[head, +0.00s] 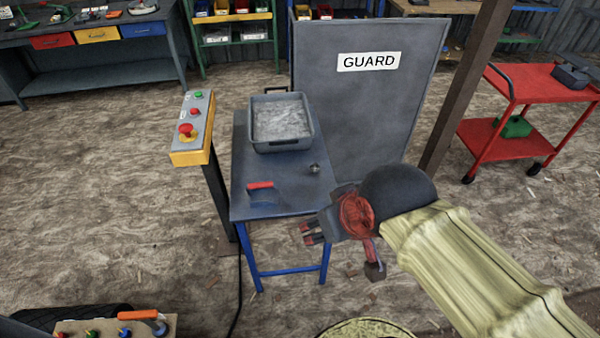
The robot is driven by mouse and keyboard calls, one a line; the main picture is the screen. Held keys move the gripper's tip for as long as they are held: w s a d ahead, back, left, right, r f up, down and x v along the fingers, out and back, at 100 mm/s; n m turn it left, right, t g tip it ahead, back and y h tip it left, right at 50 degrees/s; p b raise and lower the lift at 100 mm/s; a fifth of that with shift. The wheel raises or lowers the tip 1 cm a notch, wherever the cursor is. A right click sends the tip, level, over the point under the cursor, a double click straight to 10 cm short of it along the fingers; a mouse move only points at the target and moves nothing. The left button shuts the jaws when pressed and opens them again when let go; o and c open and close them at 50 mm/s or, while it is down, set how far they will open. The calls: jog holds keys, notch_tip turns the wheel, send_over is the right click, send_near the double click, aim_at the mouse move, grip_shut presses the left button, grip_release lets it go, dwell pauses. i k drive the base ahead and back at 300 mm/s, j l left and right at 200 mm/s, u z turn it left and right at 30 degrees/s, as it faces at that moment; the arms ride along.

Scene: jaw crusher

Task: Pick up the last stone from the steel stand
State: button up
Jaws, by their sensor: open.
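The steel stand (243,214) has a grey top and blue legs and stands in the middle of the head view. A small grey stone (315,168) lies on its top, near the right edge and just in front of the tray. My gripper (306,233) is at the stand's front right corner, pointing left. Its jaws are open and look empty. It is apart from the stone, nearer to me. My arm reaches in from the lower right in a yellowish sleeve.
A grey tray (313,128) stands on the back of the stand. A red-handled tool (262,193) lies at the front. A yellow control box (190,157) on a post is at left. The GUARD panel (365,105) stands behind. A red cart (540,84) is at right.

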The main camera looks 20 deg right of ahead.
aim_at(315, 168)
jog(key=z, duration=0.5)
jog(key=i+j+z, duration=0.45)
jog(key=j+z, duration=0.3)
jog(key=i+j+z, duration=0.15)
jog(key=j+z, duration=0.2)
